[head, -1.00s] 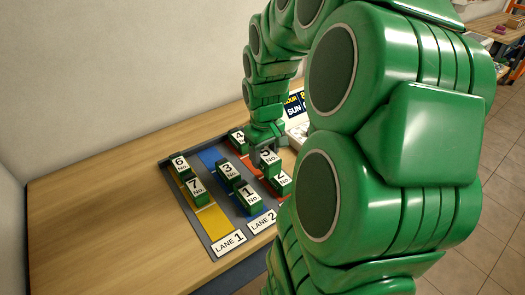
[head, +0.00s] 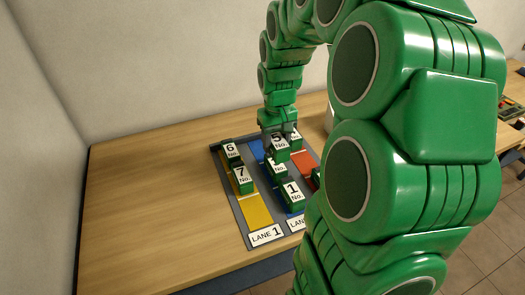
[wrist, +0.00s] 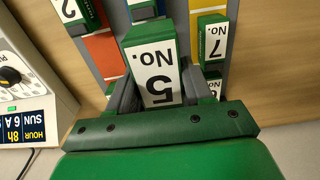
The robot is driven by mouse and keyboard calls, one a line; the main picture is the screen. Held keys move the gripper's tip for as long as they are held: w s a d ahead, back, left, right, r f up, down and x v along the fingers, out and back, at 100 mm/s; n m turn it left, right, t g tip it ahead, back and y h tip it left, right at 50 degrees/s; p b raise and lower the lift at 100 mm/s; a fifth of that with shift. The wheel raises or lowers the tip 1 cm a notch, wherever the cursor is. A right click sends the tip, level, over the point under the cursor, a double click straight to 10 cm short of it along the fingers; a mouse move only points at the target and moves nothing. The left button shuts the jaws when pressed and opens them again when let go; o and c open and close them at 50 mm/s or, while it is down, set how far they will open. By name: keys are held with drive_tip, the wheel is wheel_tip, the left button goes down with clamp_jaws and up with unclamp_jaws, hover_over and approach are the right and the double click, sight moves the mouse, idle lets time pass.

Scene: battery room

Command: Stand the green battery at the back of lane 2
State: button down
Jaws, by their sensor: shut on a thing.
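My gripper (head: 277,128) is shut on the green battery No. 5 (head: 279,147), which has a white label on top. In the wrist view the battery (wrist: 153,70) sits between the two fingers. In the head view it appears at the blue lane 2 (head: 256,151), behind batteries No. 3 (head: 276,168) and No. 1 (head: 292,192). I cannot tell whether its base touches the lane. Much of the blue strip is hidden by the batteries and gripper.
Batteries No. 6 (head: 231,150) and No. 7 (head: 242,179) stand in yellow lane 1 (head: 256,208). No. 4 (head: 295,138) is close at the right, by the red lane (head: 304,159). A device with a display (wrist: 22,118) is beside the tray. The table's left is clear.

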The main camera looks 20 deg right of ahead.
drive_tip(key=shift+w+a, duration=0.5)
drive_tip(key=shift+w, duration=0.05)
drive_tip(key=shift+w+f, duration=0.15)
drive_tip(key=shift+w, duration=0.4)
drive_tip(key=w+f, duration=0.2)
drive_tip(key=w, duration=0.1)
drive_tip(key=w+d+f, duration=0.1)
drive_tip(key=w+f, duration=0.2)
drive_tip(key=w, duration=0.1)
drive_tip(key=w+d+f, duration=0.1)
drive_tip(key=w+f, duration=0.1)
drive_tip(key=w, duration=0.2)
drive_tip(key=shift+d+f, duration=0.15)
drive_tip(key=shift+f, duration=0.25)
drive_tip(key=shift+w+d+f, duration=0.2)
drive_tip(key=shift+w+f, duration=0.65)
drive_tip(key=shift+f, duration=1.55)
drive_tip(key=shift+c, duration=2.3)
unclamp_jaws()
drive_tip(key=shift+f, duration=0.1)
